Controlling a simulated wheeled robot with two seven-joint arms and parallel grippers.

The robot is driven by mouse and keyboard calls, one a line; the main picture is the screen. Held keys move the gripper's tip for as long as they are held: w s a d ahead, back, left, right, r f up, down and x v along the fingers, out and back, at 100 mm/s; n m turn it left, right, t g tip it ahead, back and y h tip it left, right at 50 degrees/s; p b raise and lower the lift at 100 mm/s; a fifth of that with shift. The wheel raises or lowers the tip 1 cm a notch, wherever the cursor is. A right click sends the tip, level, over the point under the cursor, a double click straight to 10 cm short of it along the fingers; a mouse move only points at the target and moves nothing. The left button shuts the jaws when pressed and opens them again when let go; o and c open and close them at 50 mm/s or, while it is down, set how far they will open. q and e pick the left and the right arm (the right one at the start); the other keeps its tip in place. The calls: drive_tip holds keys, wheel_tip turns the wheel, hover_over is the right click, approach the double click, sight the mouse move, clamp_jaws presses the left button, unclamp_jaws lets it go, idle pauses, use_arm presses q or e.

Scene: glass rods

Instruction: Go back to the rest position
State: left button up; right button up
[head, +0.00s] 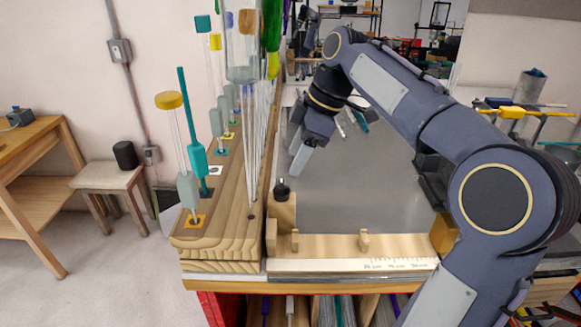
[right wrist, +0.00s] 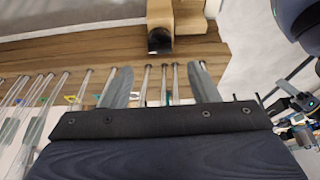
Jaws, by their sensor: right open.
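My right gripper (head: 328,142) hangs over the grey tabletop, its arm coming in from the right. In the right wrist view its two fingers (right wrist: 160,85) are spread wide with nothing gripped between them. Several glass rods show behind the fingers, but they look further off. In the head view, the glass rods (head: 183,143) stand upright in a wooden rack (head: 222,222) to the left of the gripper, apart from it. Some have yellow, teal or grey parts. My left gripper is not in view.
A wooden stand with a dark knob (head: 282,190) is at the rack's right edge. A wooden strip with a ruler scale (head: 395,265) runs along the table's front. The grey tabletop (head: 350,190) is clear. A stool (head: 108,178) and a wooden table (head: 30,135) stand at left.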

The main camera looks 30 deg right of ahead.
drive_tip(key=shift+s+d+r, duration=0.15)
drive_tip(key=shift+d+r, duration=0.05)
drive_tip(key=shift+r, duration=0.4)
drive_tip(key=s+a+f+m+t, duration=0.1)
drive_tip(key=s+a+f+m, duration=0.4)
drive_tip(key=s+f, duration=0.4)
drive_tip(key=s+a+f+m+t, duration=0.2)
drive_tip(key=s+a+f+m, duration=0.2)
drive_tip(key=s+f+m, duration=0.4)
drive_tip(key=s+f, duration=0.1)
drive_tip(key=s, duration=0.2)
drive_tip(key=shift+s+a+f, duration=0.15)
drive_tip(key=shift+a, duration=0.25)
